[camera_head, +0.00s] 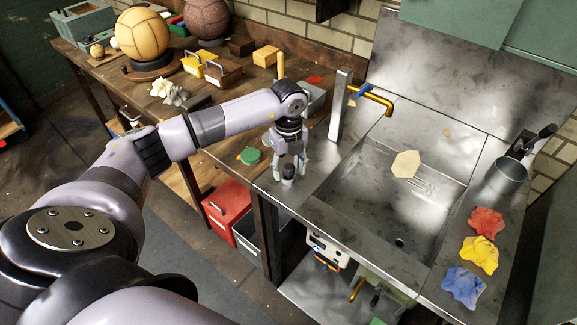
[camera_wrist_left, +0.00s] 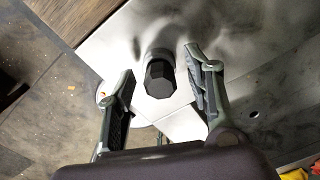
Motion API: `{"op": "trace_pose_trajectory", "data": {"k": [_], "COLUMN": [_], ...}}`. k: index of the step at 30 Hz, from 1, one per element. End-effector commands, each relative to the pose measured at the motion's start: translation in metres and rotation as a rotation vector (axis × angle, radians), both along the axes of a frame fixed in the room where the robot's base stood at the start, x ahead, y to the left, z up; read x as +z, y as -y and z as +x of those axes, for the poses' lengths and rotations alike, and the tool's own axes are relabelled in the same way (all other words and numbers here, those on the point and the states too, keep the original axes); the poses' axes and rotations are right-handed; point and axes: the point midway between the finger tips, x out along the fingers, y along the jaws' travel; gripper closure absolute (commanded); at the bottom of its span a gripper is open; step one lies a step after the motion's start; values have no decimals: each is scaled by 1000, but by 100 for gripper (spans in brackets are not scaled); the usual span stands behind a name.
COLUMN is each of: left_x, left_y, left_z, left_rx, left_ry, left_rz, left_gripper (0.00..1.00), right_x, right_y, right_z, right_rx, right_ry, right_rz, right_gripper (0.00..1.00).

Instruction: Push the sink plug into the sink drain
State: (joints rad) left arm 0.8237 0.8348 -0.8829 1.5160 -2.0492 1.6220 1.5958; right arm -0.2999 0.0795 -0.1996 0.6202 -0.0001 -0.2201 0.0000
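The sink plug (camera_head: 289,171) is a small dark piece standing on the metal counter left of the sink basin. In the left wrist view the plug (camera_wrist_left: 160,78) shows a black faceted top on a grey body. My left gripper (camera_head: 290,168) points down over it. Its fingers are open, one on each side of the plug in the left wrist view (camera_wrist_left: 160,65), with visible gaps. The sink drain (camera_head: 399,241) is a dark round hole in the floor of the metal basin (camera_head: 345,207). My right gripper is not in view.
A post with a brass faucet (camera_head: 376,98) stands between the plug and the basin's back. A pale flat piece (camera_head: 406,164) lies in the basin. Red, yellow and blue cloths (camera_head: 479,255) and a metal pot (camera_head: 508,174) sit right of it. A wooden bench (camera_head: 230,94) is at left.

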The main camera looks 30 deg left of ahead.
Motion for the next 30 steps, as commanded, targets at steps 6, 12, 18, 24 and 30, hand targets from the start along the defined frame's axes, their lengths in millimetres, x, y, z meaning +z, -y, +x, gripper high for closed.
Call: {"op": "trace_pose_trajectory", "data": {"k": [6, 12, 18, 24, 30], "left_x": [0, 0, 0, 1, 6], "left_y": [0, 0, 0, 0, 0], "left_z": [0, 0, 0, 0, 0], "left_rx": [0, 0, 0, 0, 1], "left_ry": [0, 0, 0, 1, 1], "left_rz": [0, 0, 0, 0, 0], "left_gripper": [69, 82, 95, 100, 100], "right_x": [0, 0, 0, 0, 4], "right_y": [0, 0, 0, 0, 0], "right_z": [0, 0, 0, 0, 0], "right_rx": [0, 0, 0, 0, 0], "right_ry": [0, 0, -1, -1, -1], "right_rz": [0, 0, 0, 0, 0], "right_gripper": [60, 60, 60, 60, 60]}}
